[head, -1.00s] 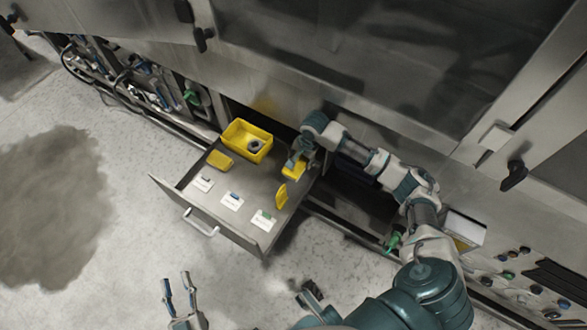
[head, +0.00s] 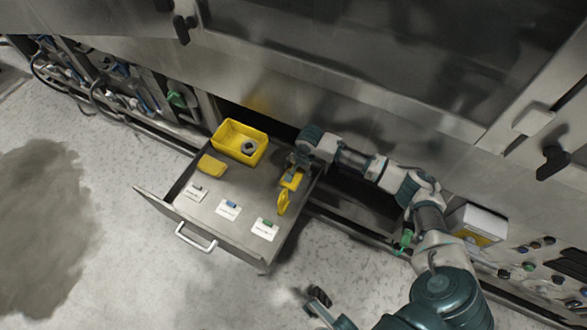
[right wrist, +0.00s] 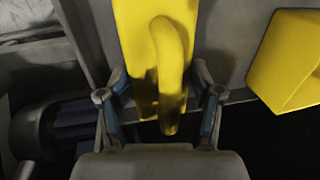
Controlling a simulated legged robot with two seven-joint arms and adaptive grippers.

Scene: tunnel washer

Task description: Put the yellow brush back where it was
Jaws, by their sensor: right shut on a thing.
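My right gripper (head: 296,163) is low over the right rear part of the open grey drawer (head: 215,184). It is shut on a yellow piece with a curved handle, which I take for the yellow brush (head: 292,179). In the right wrist view the brush (right wrist: 158,45) lies between the two fingers (right wrist: 160,115), its handle curving toward the palm. I cannot tell whether the brush touches the drawer floor. Another yellow shape (head: 283,203) shows just in front of it; I cannot tell whether it is a separate thing.
A yellow bin (head: 262,153) holding a grey ring (head: 249,147) is at the drawer's back. A flat yellow block (head: 212,164) lies left. The drawer's handle (head: 196,238) faces the open floor.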

